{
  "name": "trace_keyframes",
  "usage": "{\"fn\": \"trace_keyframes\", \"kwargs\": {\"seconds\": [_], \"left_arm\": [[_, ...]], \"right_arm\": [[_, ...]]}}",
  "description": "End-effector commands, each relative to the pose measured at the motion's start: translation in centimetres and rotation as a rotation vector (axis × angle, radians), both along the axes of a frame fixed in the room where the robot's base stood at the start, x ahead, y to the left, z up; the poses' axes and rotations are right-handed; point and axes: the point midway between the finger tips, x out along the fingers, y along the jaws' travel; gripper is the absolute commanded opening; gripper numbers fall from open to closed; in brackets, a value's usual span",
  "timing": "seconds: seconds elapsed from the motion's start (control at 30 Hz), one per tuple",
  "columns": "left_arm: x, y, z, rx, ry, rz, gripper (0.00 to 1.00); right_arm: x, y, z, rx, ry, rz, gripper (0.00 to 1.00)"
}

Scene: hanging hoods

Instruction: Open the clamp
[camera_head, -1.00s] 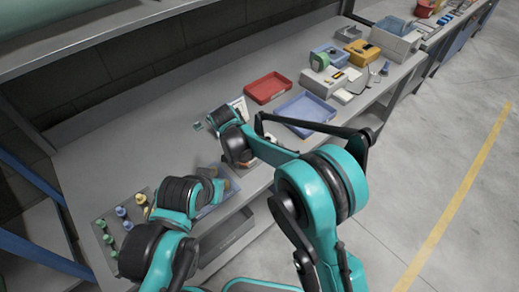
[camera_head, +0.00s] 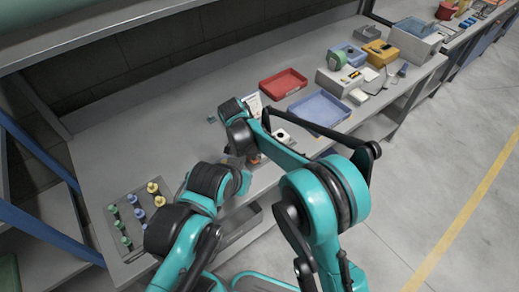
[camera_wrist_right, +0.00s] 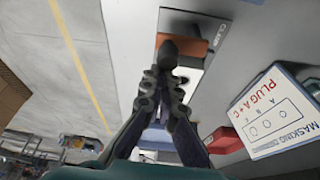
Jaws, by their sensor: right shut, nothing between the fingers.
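The clamp shows best in the right wrist view: an orange block (camera_wrist_right: 197,45) on a light grey plate whose printed label is partly readable, with a dark rounded knob (camera_wrist_right: 168,48) beside it. My right gripper (camera_wrist_right: 164,82) is shut and empty, its fingertips close to the knob; I cannot tell whether they touch it. In the head view, a bit of orange (camera_head: 257,159) shows beneath my right wrist, and my right gripper (camera_head: 250,154) is mostly hidden there. My left arm comes in from the left and ends near the same spot; its fingers are hidden.
A masking plug box (camera_wrist_right: 280,112) stands beside the clamp. A red tray (camera_head: 283,83) and a blue tray (camera_head: 319,110) lie farther along the bench. A rack of coloured pegs (camera_head: 137,213) is at the near left. The bench's back left is bare.

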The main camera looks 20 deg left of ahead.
Motion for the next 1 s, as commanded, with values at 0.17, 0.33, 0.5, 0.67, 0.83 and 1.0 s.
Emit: {"fn": "trace_keyframes", "kwargs": {"seconds": [0.17, 0.33, 0.5, 0.67, 0.83, 1.0], "left_arm": [[0.0, 0.0, 0.0, 0.0, 0.0, 0.0, 0.0], [0.0, 0.0, 0.0, 0.0, 0.0, 0.0, 0.0], [0.0, 0.0, -0.2, 0.0, 0.0, 0.0, 0.0], [0.0, 0.0, 0.3, 0.0, 0.0, 0.0, 0.0], [0.0, 0.0, 1.4, 0.0, 0.0, 0.0, 0.0], [0.0, 0.0, 1.9, 0.0, 0.0, 0.0, 0.0]], "right_arm": [[0.0, 0.0, 0.0, 0.0, 0.001, 0.001, 0.0], [0.1, -0.1, 0.0, 0.001, 0.001, 0.0, 0.0], [1.7, -1.9, 0.0, 0.001, 0.0, -0.002, 0.0], [2.9, -3.4, 1.7, 0.001, 0.0, 0.004, 0.0], [1.9, -2.5, 5.6, 0.0, 0.0, 0.003, 0.0], [1.1, -1.8, 8.2, 0.0, 0.0, 0.003, 0.0]]}}
